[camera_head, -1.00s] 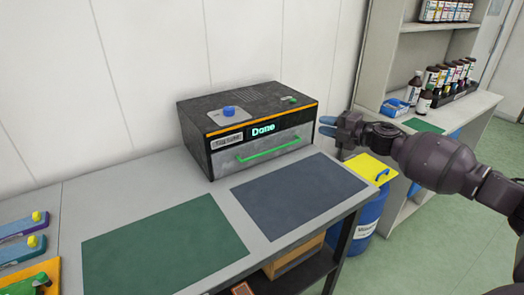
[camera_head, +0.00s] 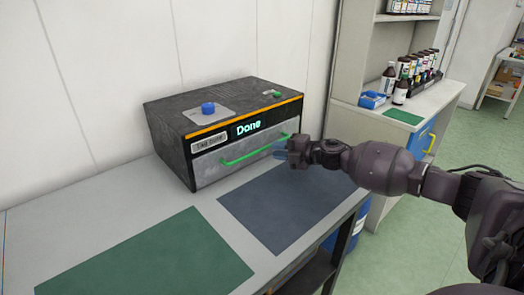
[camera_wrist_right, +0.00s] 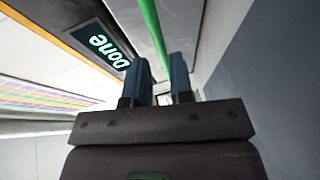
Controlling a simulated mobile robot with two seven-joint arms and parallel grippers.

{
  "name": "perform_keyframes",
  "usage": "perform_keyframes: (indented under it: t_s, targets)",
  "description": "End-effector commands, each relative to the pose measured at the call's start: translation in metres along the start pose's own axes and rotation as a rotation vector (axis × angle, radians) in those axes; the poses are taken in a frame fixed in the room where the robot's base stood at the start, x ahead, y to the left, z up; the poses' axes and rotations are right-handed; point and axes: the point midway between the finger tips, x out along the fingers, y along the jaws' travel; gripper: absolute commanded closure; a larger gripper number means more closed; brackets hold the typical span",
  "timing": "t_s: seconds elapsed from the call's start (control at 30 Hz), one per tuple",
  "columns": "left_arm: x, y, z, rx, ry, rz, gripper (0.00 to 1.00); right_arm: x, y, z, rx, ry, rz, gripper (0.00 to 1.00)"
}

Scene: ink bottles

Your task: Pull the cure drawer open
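The cure drawer (camera_head: 207,168) is the grey front of a dark box-shaped unit (camera_head: 160,133) on the bench, and it sits closed. Its green bar handle (camera_head: 240,155) runs across the front; it also shows in the right wrist view (camera_wrist_right: 151,25). My right gripper (camera_head: 281,149) is at the right end of the handle, in front of the drawer. In the right wrist view its two blue fingers (camera_wrist_right: 160,68) are apart, with the bar running toward the gap between them. I cannot tell if they touch it. My left gripper is not in view.
The unit's display (camera_head: 247,127) reads "Done", and a blue button (camera_head: 208,108) is on top. A dark blue mat (camera_head: 275,205) and a green mat (camera_head: 150,260) lie flat and empty before it. A shelf with bottles (camera_head: 405,70) stands at the right.

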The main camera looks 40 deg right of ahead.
Motion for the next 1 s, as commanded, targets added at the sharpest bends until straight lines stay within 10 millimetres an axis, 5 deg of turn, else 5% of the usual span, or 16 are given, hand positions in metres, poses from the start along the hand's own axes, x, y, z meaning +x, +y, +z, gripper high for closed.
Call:
perform_keyframes:
  t_s: [0.4,0.83,1.0]
  targets:
    - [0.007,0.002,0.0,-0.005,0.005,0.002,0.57,0.046,-0.001,0.0,0.0,0.0,-0.001,0.79]
    - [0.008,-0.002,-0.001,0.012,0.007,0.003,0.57,0.052,0.0,0.0,0.0,0.0,0.0,0.79]
    - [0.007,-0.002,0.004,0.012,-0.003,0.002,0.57,0.052,0.0,0.0,0.0,0.0,0.0,1.0]
